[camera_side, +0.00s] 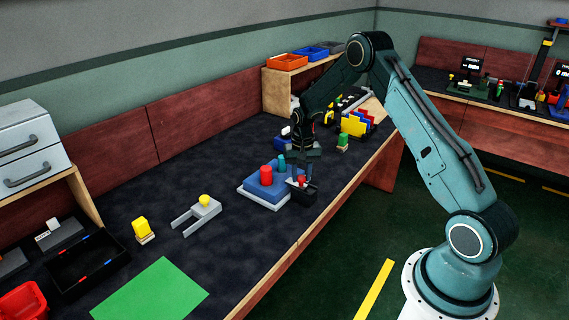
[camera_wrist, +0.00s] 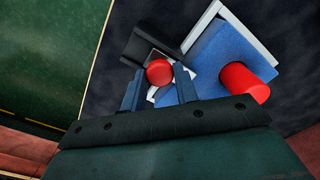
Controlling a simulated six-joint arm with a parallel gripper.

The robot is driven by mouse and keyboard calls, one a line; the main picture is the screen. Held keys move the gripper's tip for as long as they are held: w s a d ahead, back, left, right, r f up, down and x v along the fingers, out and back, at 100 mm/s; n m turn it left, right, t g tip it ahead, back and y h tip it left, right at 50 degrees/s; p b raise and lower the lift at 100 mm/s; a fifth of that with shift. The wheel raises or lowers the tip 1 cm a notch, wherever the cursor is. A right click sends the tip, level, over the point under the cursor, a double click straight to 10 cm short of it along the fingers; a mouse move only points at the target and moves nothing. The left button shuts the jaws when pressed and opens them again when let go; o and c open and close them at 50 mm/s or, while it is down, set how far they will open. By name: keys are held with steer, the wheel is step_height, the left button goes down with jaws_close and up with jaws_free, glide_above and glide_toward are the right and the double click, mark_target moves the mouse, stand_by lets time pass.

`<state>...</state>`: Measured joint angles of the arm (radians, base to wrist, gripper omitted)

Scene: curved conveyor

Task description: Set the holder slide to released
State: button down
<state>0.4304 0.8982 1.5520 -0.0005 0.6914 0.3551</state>
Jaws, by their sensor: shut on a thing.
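My gripper (camera_side: 302,166) points down over a black block (camera_side: 304,195) at the front right corner of the blue fixture (camera_side: 262,188). A red round knob (camera_side: 301,180) stands at the black block. In the wrist view the red knob (camera_wrist: 159,72) sits between my two fingers, and my gripper is shut on it. The black block (camera_wrist: 142,47) lies just beyond the knob, beside the blue fixture (camera_wrist: 208,62). A red cylinder (camera_side: 266,174) stands upright on the fixture, with a teal one (camera_side: 282,161) behind it. I cannot tell the slide's position or any released mark.
A grey forked piece with a yellow knob (camera_side: 204,201) and a yellow block (camera_side: 141,228) lie to the left. A small green block (camera_side: 343,141) and yellow upright pieces (camera_side: 354,124) stand to the right. The bench's wooden front edge (camera_side: 303,236) runs close by.

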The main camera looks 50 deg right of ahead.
steer(key=shift+s, duration=1.8)
steer(key=c, duration=1.1)
jaws_free()
steer(key=shift+o, duration=0.2)
steer(key=shift+r, duration=0.1)
steer(key=shift+r, duration=0.45)
step_height(320, 180, up, 13)
steer(key=shift+f, duration=0.15)
